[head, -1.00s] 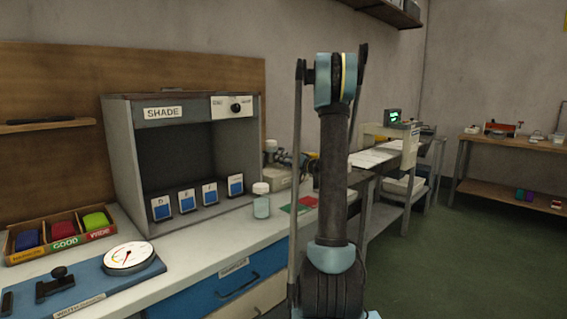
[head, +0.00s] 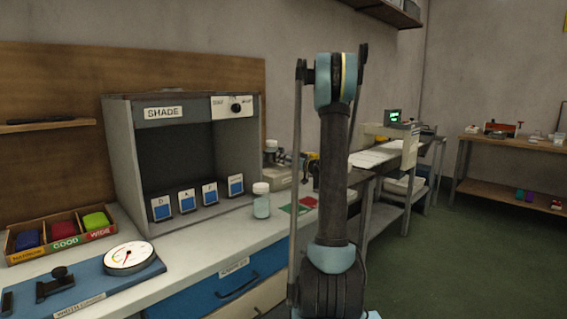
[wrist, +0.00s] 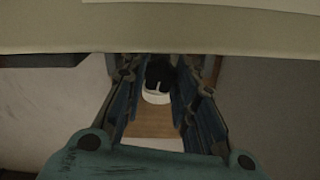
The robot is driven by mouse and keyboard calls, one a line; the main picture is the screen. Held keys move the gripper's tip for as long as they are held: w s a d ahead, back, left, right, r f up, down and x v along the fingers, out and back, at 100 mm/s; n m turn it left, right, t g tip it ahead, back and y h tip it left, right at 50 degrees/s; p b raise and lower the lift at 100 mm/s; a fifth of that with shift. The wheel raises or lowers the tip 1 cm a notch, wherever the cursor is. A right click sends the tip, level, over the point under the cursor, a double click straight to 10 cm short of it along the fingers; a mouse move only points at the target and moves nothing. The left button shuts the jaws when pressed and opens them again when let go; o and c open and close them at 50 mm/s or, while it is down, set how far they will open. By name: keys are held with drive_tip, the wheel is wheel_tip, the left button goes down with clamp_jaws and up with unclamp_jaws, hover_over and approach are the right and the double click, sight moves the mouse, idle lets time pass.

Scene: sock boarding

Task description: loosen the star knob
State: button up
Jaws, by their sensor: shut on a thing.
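In the wrist view my gripper (wrist: 160,83) has its two dark blue fingers on either side of a dark knob (wrist: 160,70), and it is shut on it. The knob looks black, with a white rounded part (wrist: 156,97) just below it in the picture. The knob's star shape is too dark and small to make out. In the head view my arm stands upright in the middle and hides most of what is behind it, and I cannot make out the knob or my fingertips there.
A pale edge crosses the top of the wrist view. In the head view a SHADE booth (head: 172,112), a clear jar (head: 261,203), a dial gauge (head: 129,257) and a tray of coloured socks (head: 60,242) stand on the left bench. Green floor (head: 470,260) is open at right.

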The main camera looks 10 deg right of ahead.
idle(0.3)
drive_tip(key=o, duration=1.1)
drive_tip(key=v, duration=1.2)
drive_tip(key=shift+w+f, duration=0.1)
